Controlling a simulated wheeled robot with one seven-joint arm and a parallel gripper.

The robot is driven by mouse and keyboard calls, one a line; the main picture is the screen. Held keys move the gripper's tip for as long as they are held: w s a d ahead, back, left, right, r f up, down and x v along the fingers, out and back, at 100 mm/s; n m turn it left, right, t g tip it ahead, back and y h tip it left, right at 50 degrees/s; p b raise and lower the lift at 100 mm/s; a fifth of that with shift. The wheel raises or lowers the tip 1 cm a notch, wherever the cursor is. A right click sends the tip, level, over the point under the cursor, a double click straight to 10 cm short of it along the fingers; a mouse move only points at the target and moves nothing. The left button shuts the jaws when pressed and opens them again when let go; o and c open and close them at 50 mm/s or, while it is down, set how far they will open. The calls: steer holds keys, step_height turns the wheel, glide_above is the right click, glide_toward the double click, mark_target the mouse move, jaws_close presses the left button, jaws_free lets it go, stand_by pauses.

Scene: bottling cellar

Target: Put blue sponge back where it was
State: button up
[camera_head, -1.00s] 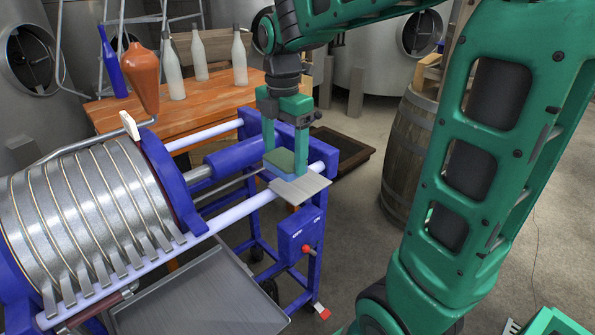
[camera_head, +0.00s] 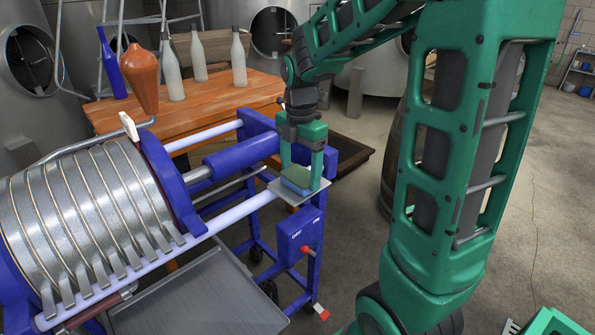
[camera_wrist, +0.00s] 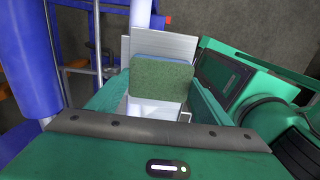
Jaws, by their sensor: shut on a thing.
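The blue sponge (camera_head: 296,183) has a green top face and sits between the fingers of my gripper (camera_head: 302,176). In the wrist view the green face of the sponge (camera_wrist: 160,80) shows between the jaws. My gripper is shut on it and points down. Below it is a small grey metal plate (camera_head: 289,196) at the right end of the blue-framed press. The plate also shows in the wrist view (camera_wrist: 165,43), beyond the sponge. The sponge is on or just above the plate; I cannot tell whether they touch.
The press's ribbed steel cylinder (camera_head: 85,215) and pale rails (camera_head: 235,212) lie to the left. A control box (camera_head: 299,237) with a red knob is below the plate. A wooden table (camera_head: 210,97) with several bottles stands behind. A grey tray (camera_head: 200,295) lies in front.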

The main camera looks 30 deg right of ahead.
mark_target(300, 175)
steer(key=o, duration=1.1)
steer(key=shift+f, duration=0.1)
step_height(300, 175, up, 12)
steer(key=s+d+f+m, duration=0.2)
steer(key=s+f+m, duration=0.3)
steer(key=s+m, duration=0.7)
steer(key=s+d+f+m, duration=0.2)
steer(key=s+f+m, duration=0.4)
steer(key=s+m, duration=0.6)
steer(key=shift+d+f+m, duration=0.15)
steer(key=shift+f+m, duration=0.05)
steer(key=shift+m, duration=1.1)
